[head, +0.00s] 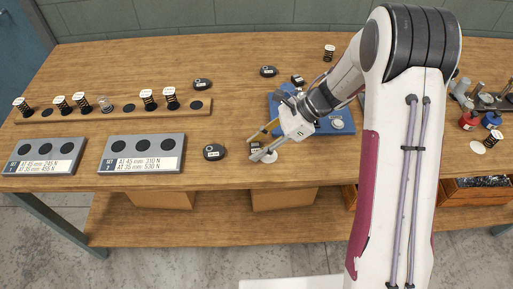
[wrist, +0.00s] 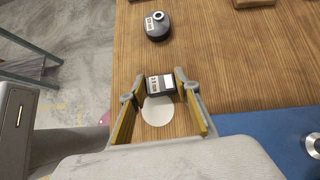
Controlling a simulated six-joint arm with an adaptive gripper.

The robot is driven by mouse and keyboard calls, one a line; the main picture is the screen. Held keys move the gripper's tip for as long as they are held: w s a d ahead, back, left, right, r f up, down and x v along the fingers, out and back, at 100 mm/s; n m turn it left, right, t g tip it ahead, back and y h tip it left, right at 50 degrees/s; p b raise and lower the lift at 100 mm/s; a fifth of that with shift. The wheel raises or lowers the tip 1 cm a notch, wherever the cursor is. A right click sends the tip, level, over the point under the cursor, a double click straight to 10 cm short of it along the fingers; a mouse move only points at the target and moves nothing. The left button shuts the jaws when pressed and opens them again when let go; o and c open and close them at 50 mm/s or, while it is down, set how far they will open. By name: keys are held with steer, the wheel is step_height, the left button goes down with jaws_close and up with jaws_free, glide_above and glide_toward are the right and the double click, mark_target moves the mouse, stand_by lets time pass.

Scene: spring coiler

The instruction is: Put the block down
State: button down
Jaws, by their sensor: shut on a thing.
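The block (wrist: 161,84) is small and dark with a white printed label. In the wrist view it sits between the two finger ends of my gripper (wrist: 157,88). In the head view my gripper (head: 257,148) is low over the front of the wooden table, and the block (head: 255,149) shows small and partly hidden at its fingertips. My gripper is shut on the block. A white disc (wrist: 158,111) lies just on the near side of the block in the wrist view. I cannot tell whether the block touches the table.
A black round weight (head: 213,152) stands left of my gripper. A blue plate (head: 345,114) lies to the right, under my arm. Two grey set trays (head: 142,153) and a wooden rack (head: 60,116) with several springs stand at the left. Bare wood (head: 225,121) lies behind my gripper.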

steer(key=shift+r, duration=0.15)
step_height(320, 180, up, 10)
stand_by(0.7)
stand_by(0.7)
step_height(320, 180, up, 5)
glide_above(258, 148)
steer(key=w+d+f+m+t+h, duration=0.25)
steer(key=w+d+m+t, duration=0.6)
steer(key=w+d, duration=0.9)
steer(key=w+d+r+m+h, duration=0.1)
steer(key=w+d+m+h, duration=0.1)
steer(key=w+d+m, duration=0.35)
steer(key=w+d+r+m+t+h, duration=0.1)
steer(key=w+d+m+h, duration=0.1)
steer(key=d, duration=0.7)
steer(key=w+d+r+m+h, duration=0.1)
steer(key=w+d+m+h, duration=0.25)
steer(key=d, duration=0.45)
steer(key=shift+n+y, duration=0.25)
steer(key=shift+y, duration=0.25)
steer(key=shift+w+a+f, duration=0.1)
steer(key=shift+w+f, duration=0.05)
steer(key=shift+f, duration=0.75)
steer(key=shift+w+a+f, duration=0.1)
steer(key=shift+w+f, duration=0.05)
steer(key=shift+f, duration=0.8)
steer(key=shift+w+a+f, duration=0.1)
steer(key=shift+w+f, duration=0.05)
steer(key=shift+f, duration=0.75)
